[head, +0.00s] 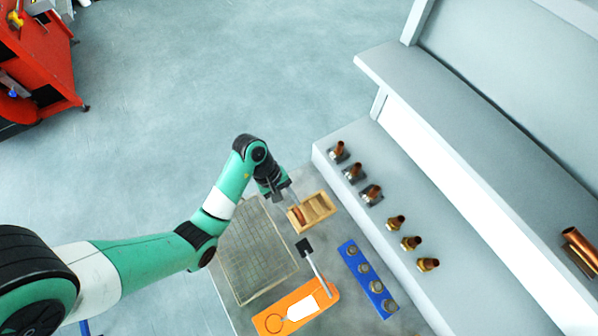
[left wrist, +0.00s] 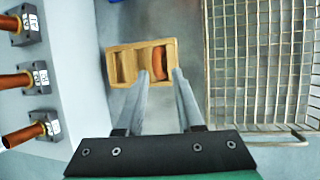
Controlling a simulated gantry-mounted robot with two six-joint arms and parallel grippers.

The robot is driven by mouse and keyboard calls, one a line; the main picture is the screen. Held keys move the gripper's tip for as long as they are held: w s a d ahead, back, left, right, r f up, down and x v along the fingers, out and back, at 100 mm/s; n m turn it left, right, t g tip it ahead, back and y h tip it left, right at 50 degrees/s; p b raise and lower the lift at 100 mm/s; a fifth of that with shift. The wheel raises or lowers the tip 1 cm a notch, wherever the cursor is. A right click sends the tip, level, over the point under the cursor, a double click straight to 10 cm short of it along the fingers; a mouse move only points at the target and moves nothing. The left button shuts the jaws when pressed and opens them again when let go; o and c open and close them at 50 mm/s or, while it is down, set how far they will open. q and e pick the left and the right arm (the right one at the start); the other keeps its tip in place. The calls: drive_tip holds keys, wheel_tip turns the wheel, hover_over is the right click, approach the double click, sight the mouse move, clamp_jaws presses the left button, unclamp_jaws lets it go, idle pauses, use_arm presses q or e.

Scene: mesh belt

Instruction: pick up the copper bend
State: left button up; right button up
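The copper bend (left wrist: 158,62) is a short, curved, orange-brown piece. It lies in an end compartment of a small wooden tray (left wrist: 112,74), the side nearest the mesh in the left wrist view. In the head view the bend (head: 298,215) shows at the left end of the tray (head: 322,207), partly hidden by my gripper. My left gripper (head: 294,200) is above that end of the tray, pointing down. In the left wrist view its two fingers (left wrist: 160,73) are apart, with the bend seen between the tips and nothing held. I cannot tell the exact height gap. My right gripper is out of view.
A wire mesh (head: 255,250) lies beside the tray. A blue block with several round fittings (head: 365,278), an orange board (head: 295,310) and a black-headed tool (head: 305,246) are nearer. Copper fittings (head: 371,193) line the grey ledge at right. A copper pipe (head: 580,246) lies at far right.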

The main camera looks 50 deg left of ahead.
sight(297, 212)
use_arm(q)
drive_tip(key=x, duration=0.2)
drive_tip(key=shift+w+d+f, duration=0.1)
drive_tip(key=shift+d+f, duration=0.05)
drive_tip(key=shift+f, duration=0.05)
drive_tip(key=b+x, duration=0.1)
drive_tip(key=x, duration=0.4)
drive_tip(key=shift+w+f, duration=0.15)
drive_tip(key=shift+a, duration=0.2)
drive_tip(key=shift+c, duration=0.3)
clamp_jaws()
